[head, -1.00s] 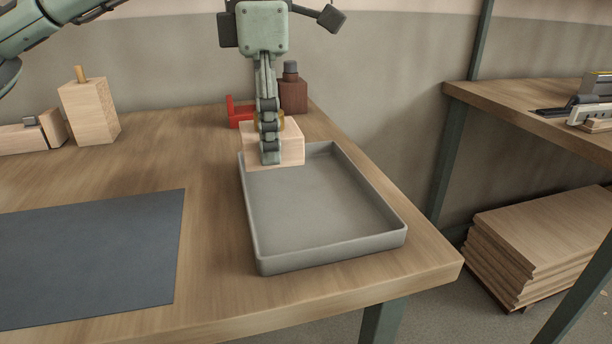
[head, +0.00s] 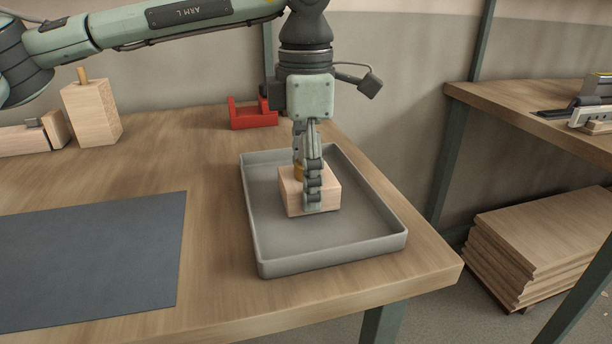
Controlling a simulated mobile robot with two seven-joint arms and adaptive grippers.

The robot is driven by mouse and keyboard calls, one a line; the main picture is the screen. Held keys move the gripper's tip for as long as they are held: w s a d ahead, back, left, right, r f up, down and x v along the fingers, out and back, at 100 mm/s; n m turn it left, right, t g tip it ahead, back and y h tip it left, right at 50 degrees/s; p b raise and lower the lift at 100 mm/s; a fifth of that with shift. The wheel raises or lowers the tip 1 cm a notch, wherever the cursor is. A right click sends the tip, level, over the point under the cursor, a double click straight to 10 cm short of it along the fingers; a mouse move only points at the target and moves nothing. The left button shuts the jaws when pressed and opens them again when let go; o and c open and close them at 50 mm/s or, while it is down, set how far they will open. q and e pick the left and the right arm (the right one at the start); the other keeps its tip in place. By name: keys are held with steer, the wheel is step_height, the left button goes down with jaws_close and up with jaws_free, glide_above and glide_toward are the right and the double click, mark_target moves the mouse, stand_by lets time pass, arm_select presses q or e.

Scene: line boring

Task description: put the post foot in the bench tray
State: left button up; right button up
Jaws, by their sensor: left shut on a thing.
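The post foot (head: 291,194), a pale wooden block with a brass-coloured piece on top, is within the rim of the grey bench tray (head: 330,258), near its middle. My left gripper (head: 313,200) points down and is shut on the post foot, its fingers covering part of the block's front. I cannot tell whether the block's underside touches the tray floor. The rest of the tray floor is bare. My right gripper is not in view.
A red bracket (head: 252,114) stands behind the tray. A wooden block with a peg (head: 91,112) stands at the back left. A dark mat (head: 85,258) lies at the front left. Stacked boards (head: 540,238) lie on the floor at the right, below another bench (head: 520,108).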

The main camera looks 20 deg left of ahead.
arm_select(q)
steer(key=o, duration=1.1)
steer(key=shift+f, duration=0.15)
steer(key=shift+o, duration=2.5)
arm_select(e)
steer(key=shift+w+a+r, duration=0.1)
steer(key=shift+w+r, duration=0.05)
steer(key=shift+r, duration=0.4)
